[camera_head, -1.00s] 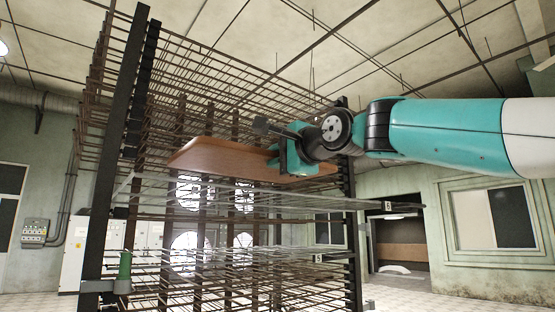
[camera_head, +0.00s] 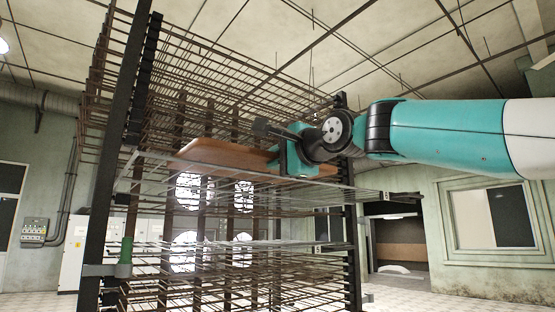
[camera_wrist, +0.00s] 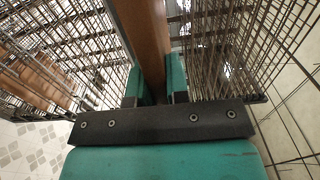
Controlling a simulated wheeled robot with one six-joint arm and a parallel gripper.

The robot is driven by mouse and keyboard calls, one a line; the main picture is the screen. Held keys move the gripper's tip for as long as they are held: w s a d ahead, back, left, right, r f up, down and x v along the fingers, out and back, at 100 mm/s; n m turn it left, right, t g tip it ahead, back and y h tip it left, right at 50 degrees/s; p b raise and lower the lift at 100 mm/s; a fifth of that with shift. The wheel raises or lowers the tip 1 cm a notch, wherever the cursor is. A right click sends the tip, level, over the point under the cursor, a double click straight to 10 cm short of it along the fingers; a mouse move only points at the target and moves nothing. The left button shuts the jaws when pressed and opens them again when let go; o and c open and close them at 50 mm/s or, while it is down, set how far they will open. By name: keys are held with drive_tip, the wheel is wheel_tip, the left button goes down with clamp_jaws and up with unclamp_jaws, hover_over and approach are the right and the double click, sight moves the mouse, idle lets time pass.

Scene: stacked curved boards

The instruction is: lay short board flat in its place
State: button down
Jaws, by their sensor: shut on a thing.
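The short board (camera_head: 225,154) is a brown, slightly curved plank inside the upper part of a tall wire rack. My gripper (camera_head: 285,157) is shut on its right part. In the wrist view, the board (camera_wrist: 146,35) runs away from me between the two teal fingers (camera_wrist: 160,80). The light wire shelf (camera_head: 350,187) lies close under the board, and its front rail passes in front of the board's lower edge at left. I cannot tell whether board and shelf touch. The board's underside and far edge are hidden.
A dark rack post (camera_head: 118,130) stands at the left, with a green cylinder (camera_head: 125,257) low on it. Dense wire shelves lie above and below the board. In the wrist view, another brown surface (camera_wrist: 35,75) shows among wires at left. Open floor (camera_head: 450,300) lies to the right.

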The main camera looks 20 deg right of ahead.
drive_tip(key=shift+f+b, duration=0.55)
drive_tip(key=shift+b, duration=0.1)
idle(0.8)
drive_tip(key=c, duration=1.2)
unclamp_jaws()
drive_tip(key=shift+f, duration=0.2)
drive_tip(key=shift+s, duration=0.15)
drive_tip(key=shift+b+v, duration=1.3)
drive_tip(key=shift+v, duration=1.6)
drive_tip(key=o, duration=0.6)
